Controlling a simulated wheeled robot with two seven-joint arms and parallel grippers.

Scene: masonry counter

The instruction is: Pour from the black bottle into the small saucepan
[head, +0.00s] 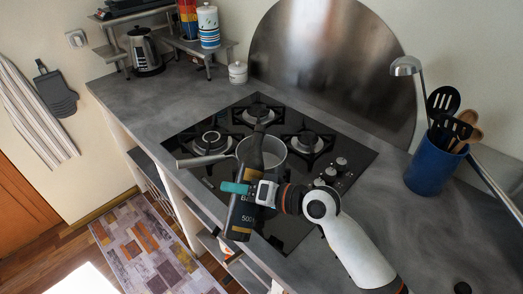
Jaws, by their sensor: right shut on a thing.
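The black bottle (243,214) is in the middle of the head view, nearly upright with its neck up. My right gripper (250,190) comes from the right and is shut around the bottle's body. The small saucepan (276,150) sits on the black gas hob behind the bottle, its handle (203,160) pointing left. The bottle's neck overlaps the saucepan in the picture and hides part of it. The inside of the saucepan is mostly hidden. My left gripper is not in view.
The hob (352,156) has several burners and knobs. A blue utensil holder (432,168) stands at the right by a lamp (406,66). A white lidded jar (238,72) and a kettle (146,52) stand at the back left. The counter between is clear.

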